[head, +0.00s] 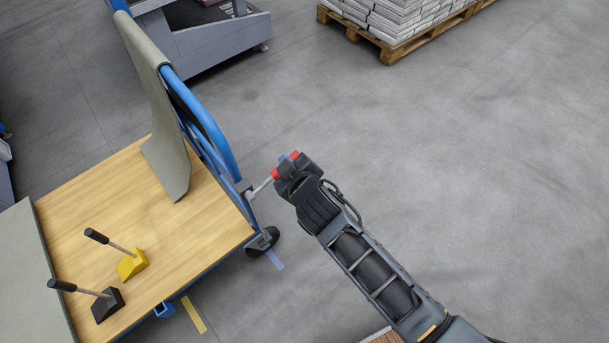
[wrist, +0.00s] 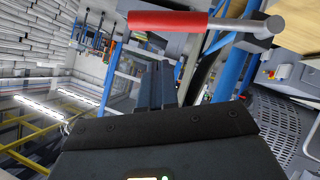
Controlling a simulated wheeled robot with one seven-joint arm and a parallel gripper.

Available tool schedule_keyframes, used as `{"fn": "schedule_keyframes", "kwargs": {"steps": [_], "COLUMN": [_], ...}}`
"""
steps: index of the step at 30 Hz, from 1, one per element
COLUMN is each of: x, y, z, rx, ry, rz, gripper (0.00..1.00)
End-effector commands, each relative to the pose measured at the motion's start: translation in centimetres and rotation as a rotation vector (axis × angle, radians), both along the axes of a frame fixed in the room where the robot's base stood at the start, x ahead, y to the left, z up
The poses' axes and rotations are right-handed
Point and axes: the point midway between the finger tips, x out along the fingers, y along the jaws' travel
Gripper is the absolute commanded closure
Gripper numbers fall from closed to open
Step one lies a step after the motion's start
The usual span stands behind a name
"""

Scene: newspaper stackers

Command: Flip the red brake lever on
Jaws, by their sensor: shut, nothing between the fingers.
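The red brake lever (head: 275,174) sticks out from the right side of the blue cart frame on a grey metal rod. In the head view my gripper (head: 285,165) is at its red handle and covers the handle's middle. In the wrist view the red handle (wrist: 168,20) lies across the top, with its grey rod and pivot to the right. My gripper's fingers (wrist: 156,66) are together and empty, pointing towards the handle and appearing just below it. Whether they touch it, I cannot tell.
The cart's wooden deck (head: 90,205) carries a yellow-based lever (head: 132,264) and a black-based lever (head: 107,304). A grey panel (head: 165,125) stands at its edge. A pallet (head: 392,52) of newspapers is at the back. The floor to the right is clear.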

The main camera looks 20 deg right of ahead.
Motion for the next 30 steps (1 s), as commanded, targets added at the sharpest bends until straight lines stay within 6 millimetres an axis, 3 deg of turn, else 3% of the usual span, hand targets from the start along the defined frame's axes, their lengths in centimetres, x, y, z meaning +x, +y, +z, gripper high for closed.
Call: {"fn": "schedule_keyframes", "kwargs": {"steps": [6,13,19,30], "x": [-4.3,-7.3,-8.3,-8.4], "y": [-0.4,-0.7,-0.8,-0.8], "z": [2.4,4.4,5.2,5.3], "rx": [0.001,0.002,0.002,0.002], "ry": [-0.001,-0.001,-0.003,-0.002], "rz": [0.002,0.001,0.002,0.003], "gripper": [1.0,1.0,1.0,1.0]}}
